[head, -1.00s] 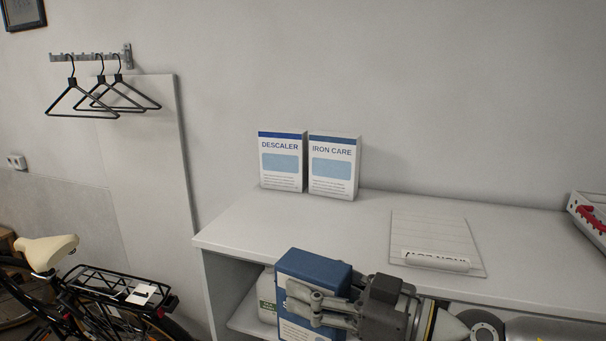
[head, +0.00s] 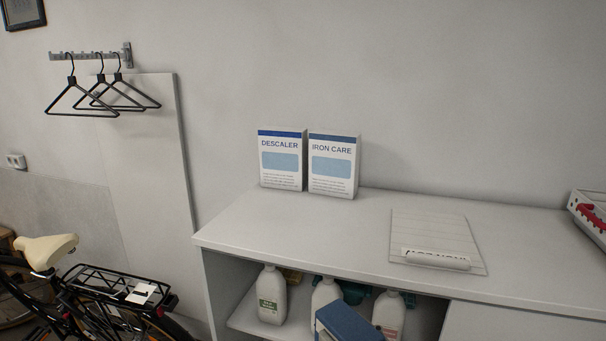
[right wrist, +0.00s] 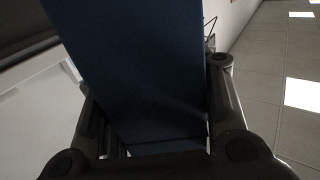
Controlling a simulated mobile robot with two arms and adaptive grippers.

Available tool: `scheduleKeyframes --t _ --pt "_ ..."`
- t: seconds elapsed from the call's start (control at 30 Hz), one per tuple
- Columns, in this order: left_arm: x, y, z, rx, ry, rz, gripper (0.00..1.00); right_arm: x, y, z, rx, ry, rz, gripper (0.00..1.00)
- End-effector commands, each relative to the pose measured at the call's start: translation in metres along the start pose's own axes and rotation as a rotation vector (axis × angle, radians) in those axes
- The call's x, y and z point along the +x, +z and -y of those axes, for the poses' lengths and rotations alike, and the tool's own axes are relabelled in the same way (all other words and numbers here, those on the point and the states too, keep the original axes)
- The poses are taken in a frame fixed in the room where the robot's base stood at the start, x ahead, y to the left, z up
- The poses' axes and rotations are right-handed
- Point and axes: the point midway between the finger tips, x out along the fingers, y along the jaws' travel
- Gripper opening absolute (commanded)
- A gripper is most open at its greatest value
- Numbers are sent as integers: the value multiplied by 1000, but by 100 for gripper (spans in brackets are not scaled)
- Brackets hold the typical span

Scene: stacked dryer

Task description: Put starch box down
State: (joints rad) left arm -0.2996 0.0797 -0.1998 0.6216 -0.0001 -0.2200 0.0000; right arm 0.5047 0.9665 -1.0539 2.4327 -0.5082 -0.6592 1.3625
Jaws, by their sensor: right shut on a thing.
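The starch box (head: 350,322), blue on the faces that show, is at the bottom edge of the head view, tilted in the picture and partly cut off. It is in front of the counter's open shelf. Its name cannot be read. In the right wrist view the dark blue box (right wrist: 130,50) fills the middle, between the fingers of my right gripper (right wrist: 155,85), which is shut on it. No clear part of the right gripper shows in the head view. My left gripper is not in view.
On the white counter (head: 260,225) stand a descaler box (head: 281,162) and an iron care box (head: 332,167). Several bottles, including a white one (head: 272,297), stand on the shelf below. A bicycle (head: 110,300) is at left.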

Motion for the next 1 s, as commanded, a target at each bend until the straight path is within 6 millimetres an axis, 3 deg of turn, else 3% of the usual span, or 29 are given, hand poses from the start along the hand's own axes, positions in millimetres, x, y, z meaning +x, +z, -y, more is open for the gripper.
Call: scheduleKeyframes --t 0.57,1.0 --pt "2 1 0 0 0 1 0 -43 46 -20 9 242 3 11" --pt "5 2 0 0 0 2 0 -114 98 -44 3 532 7 11"
